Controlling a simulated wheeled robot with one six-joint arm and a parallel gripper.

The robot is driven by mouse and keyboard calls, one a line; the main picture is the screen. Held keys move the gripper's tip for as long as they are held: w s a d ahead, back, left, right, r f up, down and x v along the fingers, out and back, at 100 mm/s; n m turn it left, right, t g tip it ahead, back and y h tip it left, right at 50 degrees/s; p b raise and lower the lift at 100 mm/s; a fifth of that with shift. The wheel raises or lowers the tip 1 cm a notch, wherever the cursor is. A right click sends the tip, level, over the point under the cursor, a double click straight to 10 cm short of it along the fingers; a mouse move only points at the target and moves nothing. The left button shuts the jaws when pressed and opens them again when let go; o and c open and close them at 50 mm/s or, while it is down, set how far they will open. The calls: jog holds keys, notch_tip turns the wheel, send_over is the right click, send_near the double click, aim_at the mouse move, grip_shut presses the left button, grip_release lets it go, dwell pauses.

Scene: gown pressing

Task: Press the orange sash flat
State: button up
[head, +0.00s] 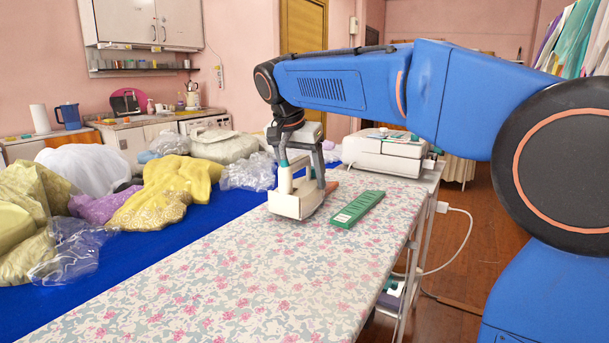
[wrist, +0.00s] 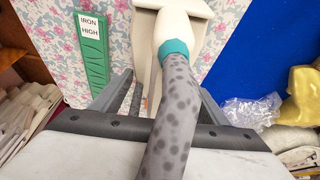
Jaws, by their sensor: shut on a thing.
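My gripper (head: 301,172) is shut on the handle of a cream iron (head: 289,206) with a teal part. The iron is upright, at or just above the flowered ironing board (head: 250,285); I cannot tell if it touches. In the wrist view the iron (wrist: 168,27) sits between the fingers, and a grey spotted cord sleeve (wrist: 175,115) runs back from it. A small orange patch (head: 332,187) shows beside the iron's right side; it may be part of the sash. I cannot make out a whole orange sash in either view.
A green strip (head: 357,208) lies right of the iron; its label reads "IRON HIGH" in the wrist view (wrist: 91,50). A white box-like unit (head: 384,154) stands at the board's far end. Yellow garments (head: 165,190) and clear plastic bags cover the blue surface at left. The near board is clear.

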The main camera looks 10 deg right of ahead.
aim_at(305, 155)
jog(key=shift+r, duration=3.45)
